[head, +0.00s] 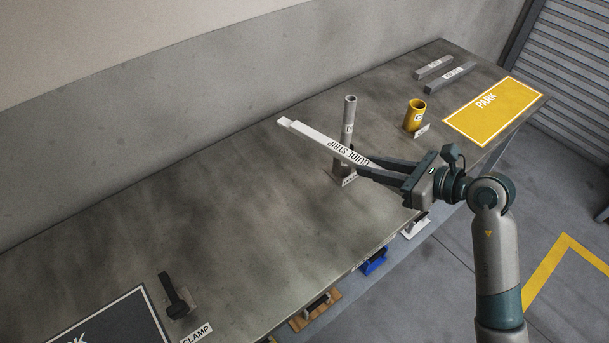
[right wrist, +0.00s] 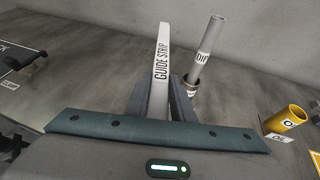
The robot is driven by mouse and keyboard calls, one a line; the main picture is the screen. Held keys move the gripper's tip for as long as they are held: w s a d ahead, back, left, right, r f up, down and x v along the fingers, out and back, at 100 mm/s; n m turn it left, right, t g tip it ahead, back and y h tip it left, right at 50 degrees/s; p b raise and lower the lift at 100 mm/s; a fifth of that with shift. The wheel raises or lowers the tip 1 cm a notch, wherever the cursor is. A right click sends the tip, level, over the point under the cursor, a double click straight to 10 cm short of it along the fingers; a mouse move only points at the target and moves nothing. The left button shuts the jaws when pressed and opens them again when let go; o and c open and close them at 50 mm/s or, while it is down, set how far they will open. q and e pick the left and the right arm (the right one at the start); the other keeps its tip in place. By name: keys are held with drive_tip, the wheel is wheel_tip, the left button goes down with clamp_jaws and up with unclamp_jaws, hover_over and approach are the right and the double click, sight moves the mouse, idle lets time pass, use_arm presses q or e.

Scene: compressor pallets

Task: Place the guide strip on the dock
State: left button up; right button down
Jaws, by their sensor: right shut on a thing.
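The guide strip (head: 326,143) is a long, flat white bar with "GUIDE STRIP" printed on it. My right gripper (head: 366,167) is shut on one end of it and holds it above the grey bench, pointing to the far left in the head view. In the right wrist view the strip (right wrist: 162,65) stands out from between the dark fingers (right wrist: 165,98). I cannot make out a thing labelled dock in either view. My left gripper is not in view.
A grey upright tube (head: 349,118) stands close behind the strip. A yellow cup (head: 415,115), grey bars (head: 450,78) and a yellow PARK mat (head: 480,124) lie to the right. A black clamp (head: 174,296) is at lower left. The bench's (head: 200,215) middle is clear.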

drive_tip(key=w+a+f+m+t+h+p, duration=0.1)
drive_tip(key=w+a+f+m+h, duration=0.1)
drive_tip(key=w+a+f, duration=0.4)
drive_tip(key=shift+w+f+t, duration=0.4)
drive_tip(key=shift+w+f, duration=0.2)
drive_tip(key=shift+w, duration=0.45)
drive_tip(key=shift+f, duration=0.1)
drive_tip(key=p, duration=0.1)
hover_over(335, 194)
wheel_tip(335, 194, down, 5)
drive_tip(key=shift+f, duration=0.1)
drive_tip(key=shift+w+f, duration=0.1)
drive_tip(key=shift+f, duration=0.1)
wheel_tip(335, 194, down, 4)
drive_tip(key=shift+f, duration=0.1)
